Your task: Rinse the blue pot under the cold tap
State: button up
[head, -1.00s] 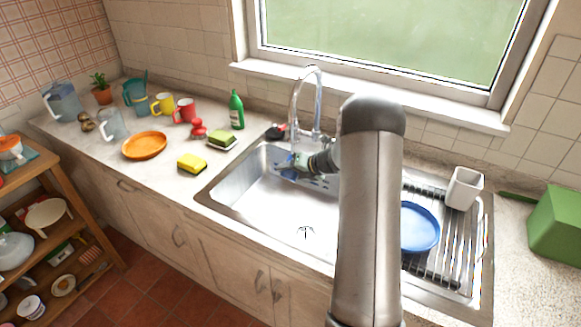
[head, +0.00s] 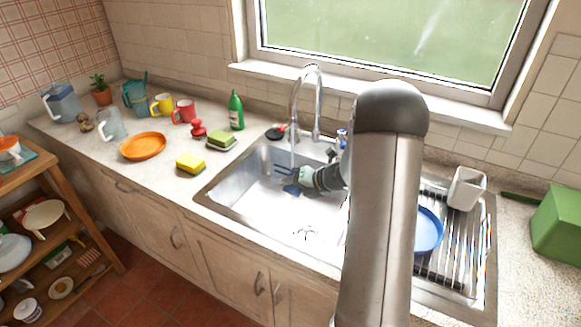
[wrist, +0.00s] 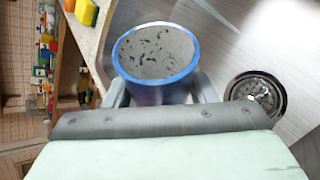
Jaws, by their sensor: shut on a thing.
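The blue pot (wrist: 185,33) is in my gripper in the wrist view. Its open mouth faces the camera, and its pale inside has dark specks. My gripper (wrist: 160,92) has one finger on each side of it. In the head view my gripper (head: 296,180) is over the sink basin, and only a small blue part of the pot (head: 291,190) shows. The chrome tap (head: 315,92) arches over the basin. A thin clear stream seems to fall from its spout near the pot. A blue tap handle (head: 342,137) shows beside my arm.
The sink (head: 235,190) has a drain (wrist: 257,97). A drying rack (head: 455,240) at right holds a blue plate (head: 429,232) and a white container (head: 466,188). A yellow sponge (head: 190,164) and green bottle (head: 236,110) stand left. My arm hides part of the sink.

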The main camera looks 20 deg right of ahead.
aim_at(296, 190)
dwell(0.6)
jog(key=s+r+p, duration=0.1)
jog(key=r, duration=0.1)
jog(key=s+r+p, duration=0.1)
jog(key=r+p, duration=0.2)
jog(key=r, duration=0.1)
jog(key=shift+s+a+p, duration=0.35)
jog(key=shift+s+a, duration=0.05)
jog(key=s+a+b, duration=0.1)
jog(key=s+a, duration=0.1)
jog(key=s, duration=0.7)
jog(key=shift+s+a, duration=0.35)
dwell(0.5)
jog(key=w+a+r+m+t+h+b, duration=0.1)
jog(key=w+a+r+m+h, duration=0.1)
jog(key=w+a, duration=0.7)
jog(key=a+r+m, duration=0.1)
jog(key=a+r, duration=0.1)
jog(key=a, duration=0.1)
jog(key=shift+w+h, duration=0.2)
jog(key=shift+h, duration=0.1)
jog(key=shift+a, duration=0.1)
